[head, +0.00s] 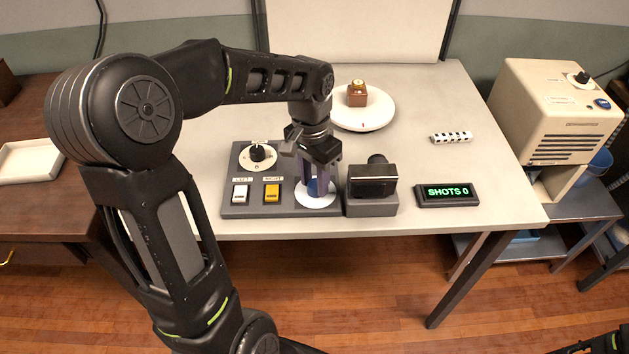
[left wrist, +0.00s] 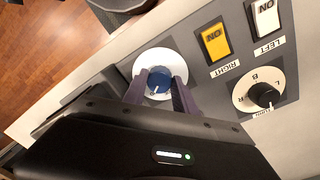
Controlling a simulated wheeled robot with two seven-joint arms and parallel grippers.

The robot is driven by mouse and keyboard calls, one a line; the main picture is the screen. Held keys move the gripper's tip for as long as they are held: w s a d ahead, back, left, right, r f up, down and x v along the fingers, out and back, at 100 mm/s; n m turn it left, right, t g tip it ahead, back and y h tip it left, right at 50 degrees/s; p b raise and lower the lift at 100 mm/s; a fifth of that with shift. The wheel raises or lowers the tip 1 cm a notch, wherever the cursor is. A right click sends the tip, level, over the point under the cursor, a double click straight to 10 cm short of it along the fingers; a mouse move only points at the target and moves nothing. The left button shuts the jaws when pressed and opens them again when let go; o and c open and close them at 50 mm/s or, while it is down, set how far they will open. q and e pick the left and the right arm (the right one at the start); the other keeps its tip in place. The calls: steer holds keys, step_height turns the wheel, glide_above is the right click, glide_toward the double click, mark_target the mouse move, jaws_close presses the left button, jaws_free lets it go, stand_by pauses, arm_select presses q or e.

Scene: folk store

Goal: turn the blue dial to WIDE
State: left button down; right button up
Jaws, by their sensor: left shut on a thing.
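The blue dial (left wrist: 158,84) sits on a round white plate (left wrist: 143,66) on the grey control panel (head: 232,212). A white pointer mark shows on its face, toward the lower edge in the left wrist view. No WIDE label is readable around it. My left gripper (head: 318,188) points down over the dial, which is mostly hidden in the head view. In the left wrist view its two fingers (left wrist: 159,82) are closed on opposite sides of the blue dial. A dark part of my right arm shows at the head view's bottom right corner; no fingers can be made out.
The panel also holds a black knob (head: 258,153), a white LEFT switch (head: 240,193) and a yellow RIGHT switch (head: 271,193). A camera-like block (head: 372,181) stands close right of the gripper. A display (head: 447,193) reads SHOTS 0. A white turntable (head: 372,118) bears a brown item.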

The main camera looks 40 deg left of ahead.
mark_target(313, 185)
arm_select(q)
steer(key=n+b, duration=0.1)
steer(key=n, duration=0.4)
steer(key=shift+d+n, duration=0.1)
steer(key=shift+n, duration=0.2)
steer(key=n+b, duration=0.1)
steer(key=n, duration=0.4)
steer(key=shift+n, duration=0.3)
steer(key=c, duration=1)
jaws_free()
step_height(313, 185, up, 8)
steer(key=shift+s+f, duration=0.1)
steer(key=shift+s, duration=0.05)
